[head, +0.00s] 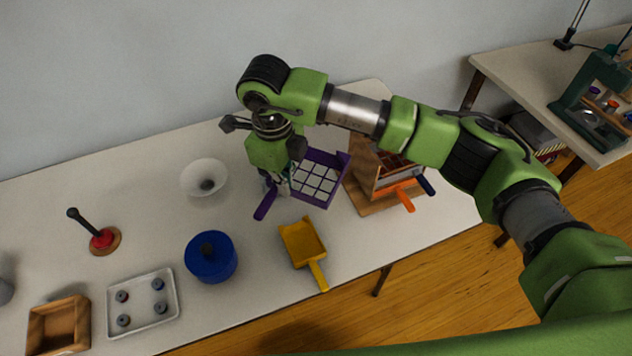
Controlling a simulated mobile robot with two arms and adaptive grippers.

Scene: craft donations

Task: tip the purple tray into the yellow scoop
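The purple tray (343,163) holds several white square tiles in a grid; its handle (264,206) points down and left. My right gripper (278,189) is over the handle side of the tray. Its fingers are mostly hidden by the wrist and hand, so I cannot tell whether they are closed on the handle. I also cannot tell whether the tray rests on the table or is slightly raised. The yellow scoop (301,243) lies on the table below the tray in the picture, apart from it, its handle toward the front edge. It looks empty. My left gripper is not in view.
A wooden stand (367,181) with orange and blue handles stands right of the tray. A blue round pot (211,258) is left of the scoop, with a white bowl (204,174) behind it. A metal tray (157,277) and wooden box (63,316) lie farther left.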

